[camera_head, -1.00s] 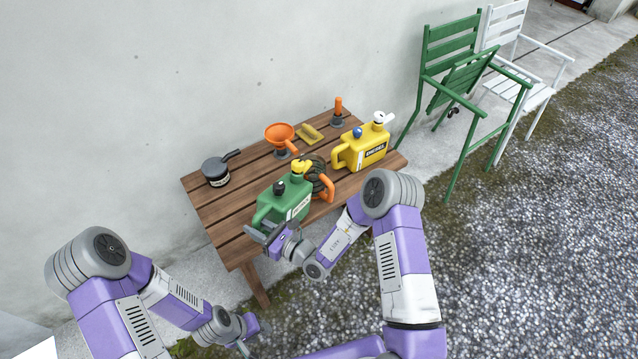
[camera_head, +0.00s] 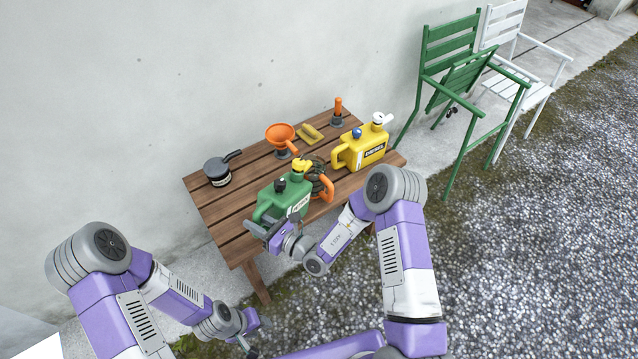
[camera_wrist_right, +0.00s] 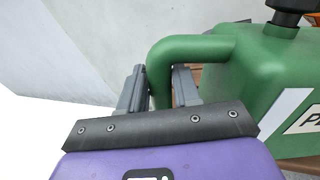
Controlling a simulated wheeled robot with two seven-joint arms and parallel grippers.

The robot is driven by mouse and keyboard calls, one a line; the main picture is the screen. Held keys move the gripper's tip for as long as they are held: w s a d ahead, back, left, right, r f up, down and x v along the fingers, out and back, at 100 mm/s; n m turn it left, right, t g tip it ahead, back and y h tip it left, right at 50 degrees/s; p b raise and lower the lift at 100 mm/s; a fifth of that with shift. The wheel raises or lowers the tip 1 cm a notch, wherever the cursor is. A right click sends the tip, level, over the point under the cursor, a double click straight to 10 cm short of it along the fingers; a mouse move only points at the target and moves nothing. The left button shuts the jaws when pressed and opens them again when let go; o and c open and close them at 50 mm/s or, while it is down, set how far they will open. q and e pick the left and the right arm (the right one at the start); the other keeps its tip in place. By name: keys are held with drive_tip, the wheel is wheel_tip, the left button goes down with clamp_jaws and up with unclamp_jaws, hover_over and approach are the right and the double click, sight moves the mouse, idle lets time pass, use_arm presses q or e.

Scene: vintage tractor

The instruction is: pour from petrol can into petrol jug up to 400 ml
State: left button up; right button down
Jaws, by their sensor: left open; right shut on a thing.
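The green petrol can (camera_head: 272,205) is at the near edge of the wooden table, with a black cap and a yellow spout. My right gripper (camera_head: 259,231) is shut on its handle; in the right wrist view the fingers (camera_wrist_right: 158,88) lie on both sides of the green handle (camera_wrist_right: 195,48). I cannot tell whether the can touches the table. An orange curved handle (camera_head: 327,188) shows just right of the can; its body is mostly hidden, so I cannot tell whether it is the petrol jug. My left gripper (camera_head: 258,338) is open and empty, low in front of the table.
The table (camera_head: 222,217) also holds a dark pot (camera_head: 216,170), an orange funnel (camera_head: 280,133), a yellow piece (camera_head: 312,133), an orange-handled tool (camera_head: 338,110), a dark coil (camera_head: 314,168) and a yellow diesel can (camera_head: 364,152). A wall stands behind. A green chair (camera_head: 455,75) is at right.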

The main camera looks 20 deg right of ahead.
sight(256, 213)
drive_tip(key=shift+r, duration=0.35)
idle(0.3)
drive_tip(key=shift+r+p, duration=0.35)
drive_tip(key=shift+p, duration=0.15)
drive_tip(key=shift+w+d+r+m+p, duration=0.15)
drive_tip(key=shift+r+m+p, duration=0.35)
drive_tip(key=shift+r+p, duration=0.6)
idle(1.2)
drive_tip(key=shift+w+r, duration=0.1)
drive_tip(key=shift+r, duration=0.15)
drive_tip(key=shift+r+p, duration=0.1)
drive_tip(key=shift+p, duration=0.25)
drive_tip(key=shift+w+d+r+m+p, duration=0.15)
drive_tip(key=shift+r+m+p, duration=0.35)
drive_tip(key=shift+r+p, duration=0.2)
idle(1.2)
drive_tip(key=shift+d+r+p, duration=0.1)
drive_tip(key=shift+r+p, duration=0.25)
drive_tip(key=shift+w+d+r+m+p, duration=0.1)
drive_tip(key=shift+w+r+m+p, duration=0.1)
drive_tip(key=shift+r+m+p, duration=0.3)
idle(1.2)
